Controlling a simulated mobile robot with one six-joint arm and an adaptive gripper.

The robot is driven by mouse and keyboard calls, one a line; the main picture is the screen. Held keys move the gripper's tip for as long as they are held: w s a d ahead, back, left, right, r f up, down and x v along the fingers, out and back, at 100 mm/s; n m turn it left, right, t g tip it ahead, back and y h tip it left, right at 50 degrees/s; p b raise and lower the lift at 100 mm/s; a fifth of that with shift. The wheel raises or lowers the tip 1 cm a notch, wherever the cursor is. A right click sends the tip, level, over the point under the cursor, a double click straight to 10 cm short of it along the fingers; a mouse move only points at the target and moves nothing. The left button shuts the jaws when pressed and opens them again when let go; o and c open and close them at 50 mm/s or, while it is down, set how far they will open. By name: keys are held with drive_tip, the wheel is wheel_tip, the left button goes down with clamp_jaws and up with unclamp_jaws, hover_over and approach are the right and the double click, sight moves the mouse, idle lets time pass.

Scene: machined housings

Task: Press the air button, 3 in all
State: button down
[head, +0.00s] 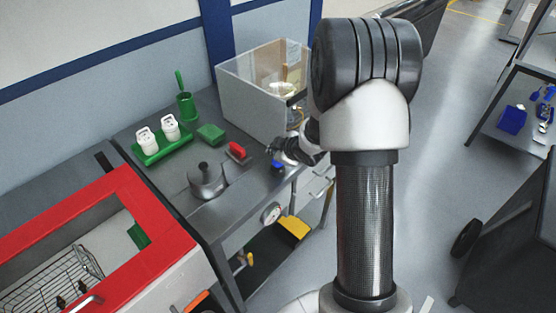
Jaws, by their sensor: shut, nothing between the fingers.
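My gripper (271,149) is at the right end of the grey workbench (215,234), beside the clear-walled box. It is small in the head view and looks shut and empty. A small blue part (278,167), which may be the air button, sits at the bench's front right edge, just below my gripper in the picture. I cannot tell whether the gripper touches it. My arm crosses the right of the view and hides some of the area behind the gripper.
A red-handled block (237,151), a green pad (211,134), white bottles in a green tray (163,153), a green cup with a brush (187,106) and a metal pot (207,180) stand left of the gripper. The clear-walled box (245,105) stands behind. A red-framed basin (150,258) is front left.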

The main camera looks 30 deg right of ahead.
drive_tip(key=shift+f+b, duration=0.4)
drive_tip(key=shift+f, duration=0.05)
drive_tip(key=shift+f+b, duration=0.7)
drive_tip(key=shift+f, duration=0.1)
idle(0.8)
drive_tip(key=shift+r, duration=0.1)
drive_tip(key=shift+r+p, duration=1.15)
drive_tip(key=shift+r, duration=0.05)
wheel_tip(320, 180, up, 5)
drive_tip(key=p, duration=0.4)
idle(0.6)
